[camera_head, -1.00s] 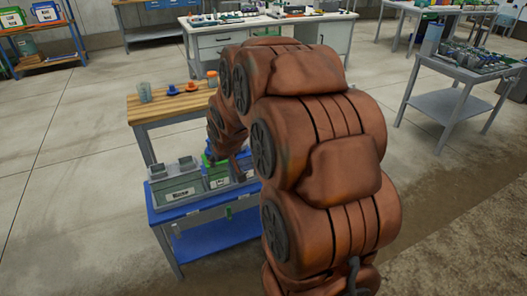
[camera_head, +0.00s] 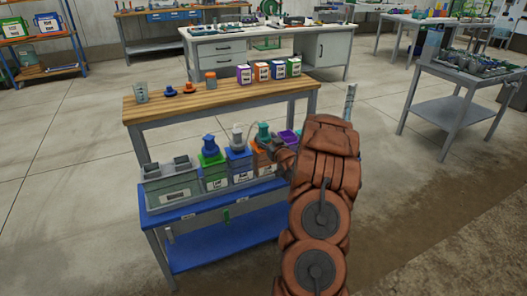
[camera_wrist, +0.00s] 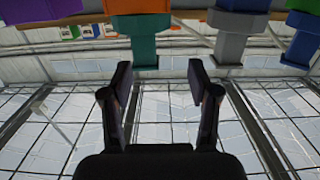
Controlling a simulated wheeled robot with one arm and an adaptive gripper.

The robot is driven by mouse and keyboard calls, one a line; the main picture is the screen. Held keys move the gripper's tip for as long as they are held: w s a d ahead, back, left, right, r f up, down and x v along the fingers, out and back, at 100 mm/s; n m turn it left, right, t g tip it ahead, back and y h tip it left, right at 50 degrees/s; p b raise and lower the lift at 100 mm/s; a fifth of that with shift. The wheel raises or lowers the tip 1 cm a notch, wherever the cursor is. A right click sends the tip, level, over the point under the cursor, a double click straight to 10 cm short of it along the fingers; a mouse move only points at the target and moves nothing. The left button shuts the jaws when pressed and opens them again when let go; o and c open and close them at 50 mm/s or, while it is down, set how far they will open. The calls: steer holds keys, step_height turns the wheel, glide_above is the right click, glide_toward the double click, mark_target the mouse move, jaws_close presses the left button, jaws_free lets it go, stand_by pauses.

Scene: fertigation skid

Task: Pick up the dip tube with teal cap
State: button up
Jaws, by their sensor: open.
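The dip tube with teal cap (camera_head: 263,131) stands upright at an orange-topped container (camera_head: 261,160) on the blue bench. Its tube below the cap is hidden. My wrist view is upside down, and there the teal cap (camera_wrist: 143,28) hangs from the orange top edge. My gripper (camera_wrist: 160,80) is open and empty. In the head view my gripper (camera_head: 277,147) is just right of the teal cap, partly hidden by my arm.
A grey cap (camera_head: 238,136) on a blue container and a blue cap (camera_head: 210,147) on a green container stand to the left. A purple container (camera_head: 288,137) is to the right, partly hidden. A wooden-topped table (camera_head: 225,100) with small coloured boxes stands behind.

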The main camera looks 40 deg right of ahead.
mark_target(265, 132)
steer(key=shift+s+d+f+t, duration=0.2)
steer(key=shift+d+f+t, duration=0.15)
steer(key=shift+d, duration=0.35)
steer(key=shift+d+x, duration=0.2)
steer(key=shift+x, duration=1.65)
steer(key=shift+d+x, duration=0.2)
steer(key=shift+x, duration=1.6)
steer(key=shift+s+r, duration=0.1)
steer(key=shift+c, duration=0.3)
jaws_close()
